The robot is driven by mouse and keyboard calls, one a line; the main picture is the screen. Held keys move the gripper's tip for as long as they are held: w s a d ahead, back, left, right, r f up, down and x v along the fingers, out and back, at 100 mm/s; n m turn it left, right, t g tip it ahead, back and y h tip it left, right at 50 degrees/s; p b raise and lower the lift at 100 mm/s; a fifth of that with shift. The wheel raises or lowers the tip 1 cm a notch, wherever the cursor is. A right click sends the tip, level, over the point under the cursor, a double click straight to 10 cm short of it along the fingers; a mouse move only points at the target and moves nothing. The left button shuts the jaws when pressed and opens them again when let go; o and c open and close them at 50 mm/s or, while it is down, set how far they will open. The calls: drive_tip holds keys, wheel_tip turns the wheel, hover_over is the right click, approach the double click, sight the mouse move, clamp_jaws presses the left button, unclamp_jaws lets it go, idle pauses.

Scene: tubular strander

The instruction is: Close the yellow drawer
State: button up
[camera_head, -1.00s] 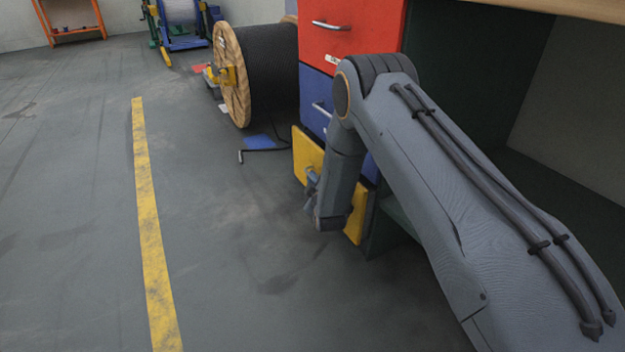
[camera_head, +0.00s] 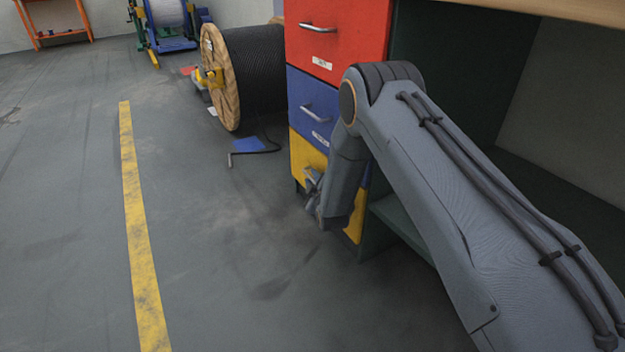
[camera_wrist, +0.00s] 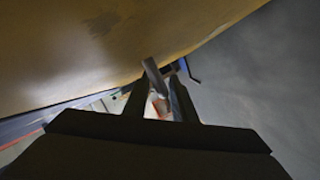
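The yellow drawer (camera_head: 309,162) is the lowest in the cabinet, under the blue one. Its front looks about in line with the blue front above; any small gap left is hidden by my arm. In the wrist view the yellow front (camera_wrist: 90,45) fills the upper left. My gripper (camera_head: 318,208) is low at that front, partly hidden behind my wrist in the head view. In the wrist view my gripper (camera_wrist: 160,82) has its two fingers apart, with a grey bar, seemingly the handle (camera_wrist: 152,75), between the tips. I see no clear grip on it.
The red drawer (camera_head: 345,40) and blue drawer (camera_head: 322,105) above look shut. A cable reel (camera_head: 230,75) stands behind left, with a blue flat piece and black cable (camera_head: 252,146) on the floor. Floor left of the cabinet, around the yellow line (camera_head: 136,220), is clear.

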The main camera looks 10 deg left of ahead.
drive_tip(key=shift+d+r, duration=0.1)
drive_tip(key=shift+p+v, duration=1.9)
drive_tip(key=shift+v, duration=1.95)
